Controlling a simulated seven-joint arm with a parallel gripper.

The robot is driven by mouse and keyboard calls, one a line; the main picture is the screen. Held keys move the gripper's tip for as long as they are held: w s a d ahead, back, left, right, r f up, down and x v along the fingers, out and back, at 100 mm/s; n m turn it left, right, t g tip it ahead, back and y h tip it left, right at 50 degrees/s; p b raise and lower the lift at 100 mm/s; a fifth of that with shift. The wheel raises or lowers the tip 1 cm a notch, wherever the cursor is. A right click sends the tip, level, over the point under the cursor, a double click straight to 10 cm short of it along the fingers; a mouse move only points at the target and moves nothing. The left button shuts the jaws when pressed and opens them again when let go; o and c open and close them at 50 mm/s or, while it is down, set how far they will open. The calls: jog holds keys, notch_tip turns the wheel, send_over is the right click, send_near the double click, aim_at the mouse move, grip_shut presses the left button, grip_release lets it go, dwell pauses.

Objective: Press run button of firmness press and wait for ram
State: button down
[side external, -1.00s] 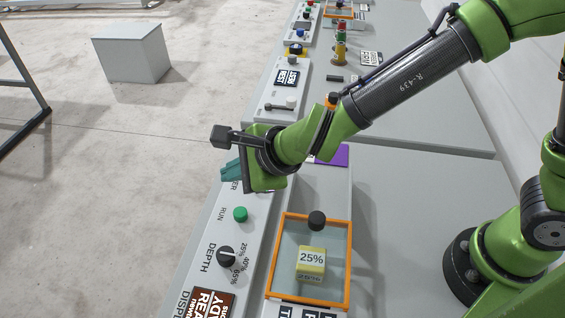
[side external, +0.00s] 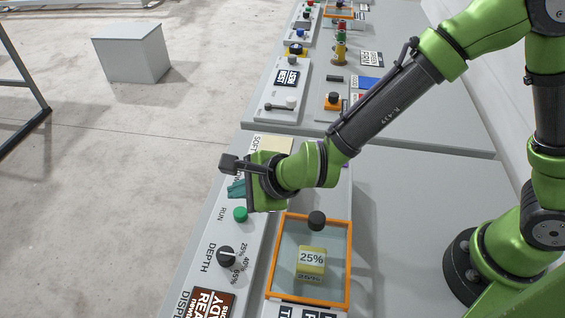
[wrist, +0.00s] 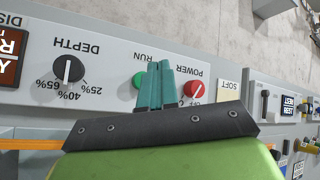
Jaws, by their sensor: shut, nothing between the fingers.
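The green RUN button (side external: 240,214) sits on the grey sloped control panel. It also shows in the wrist view (wrist: 139,81), partly hidden behind the fingers. My gripper (side external: 236,189) is shut and empty, its teal fingertips close above and beside the RUN button; I cannot tell whether they touch. In the wrist view the fingertips (wrist: 158,72) lie between the RUN button and the red POWER knob (wrist: 196,91). The press's orange-framed clear cover (side external: 347,262) is down over a yellow block (side external: 311,263) marked 25%. The ram is not clearly visible.
The black DEPTH knob (side external: 226,257) is beside the RUN button, with a dark red display (side external: 207,303) beyond it. A black knob (side external: 317,220) stands on the cover. Other panels with a lever (side external: 280,104) and buttons line the bench further back.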

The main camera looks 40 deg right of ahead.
aim_at(243, 214)
jog(key=shift+f, duration=1.6)
dwell(0.8)
jog(key=shift+f, duration=0.4)
